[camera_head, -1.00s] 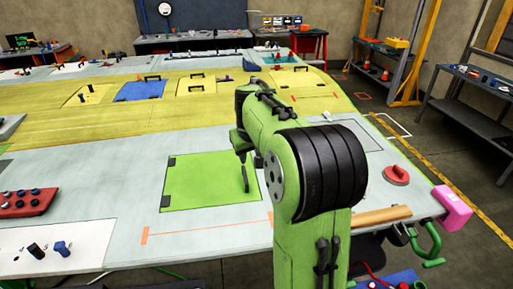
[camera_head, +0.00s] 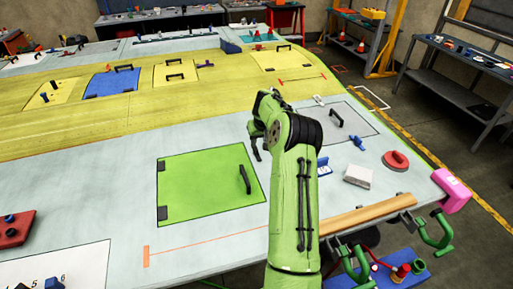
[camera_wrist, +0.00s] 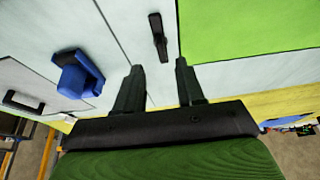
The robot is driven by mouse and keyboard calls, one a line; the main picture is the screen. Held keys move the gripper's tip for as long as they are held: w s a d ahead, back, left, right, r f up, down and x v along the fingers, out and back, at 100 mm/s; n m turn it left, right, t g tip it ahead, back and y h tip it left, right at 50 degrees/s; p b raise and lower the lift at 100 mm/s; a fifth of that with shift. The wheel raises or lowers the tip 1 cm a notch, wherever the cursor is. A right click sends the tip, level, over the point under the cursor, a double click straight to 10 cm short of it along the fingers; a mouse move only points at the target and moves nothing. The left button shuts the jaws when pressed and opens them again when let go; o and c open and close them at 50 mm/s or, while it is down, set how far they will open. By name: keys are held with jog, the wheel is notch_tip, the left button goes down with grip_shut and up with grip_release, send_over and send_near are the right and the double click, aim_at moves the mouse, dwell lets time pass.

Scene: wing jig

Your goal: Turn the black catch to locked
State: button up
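The black catch (camera_wrist: 158,37) shows in the wrist view as a short dark bar on the pale grey panel, beside the edge of the green panel (camera_wrist: 250,30). My gripper (camera_wrist: 159,68) is open, with its two fingers apart and nothing between them. The catch lies just beyond the fingertips, roughly in line with the gap, and appears untouched. In the head view my gripper (camera_head: 256,146) is over the grey surface to the right of the green panel (camera_head: 205,190). I cannot make out the catch there; the gripper and arm probably cover it.
A blue catch-like block (camera_wrist: 76,74) stands left of my fingers in the wrist view. A grey panel with a black handle (camera_head: 337,118), a white block (camera_head: 359,177), a red disc (camera_head: 396,160) and a wooden bar (camera_head: 362,214) lie right of my arm.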

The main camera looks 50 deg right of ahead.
aim_at(257, 149)
jog(key=x, duration=0.6)
jog(key=shift+f, duration=0.25)
jog(key=shift+w+d+f, duration=0.1)
jog(key=shift+w+f, duration=0.2)
jog(key=shift+s+r, duration=0.1)
grip_shut()
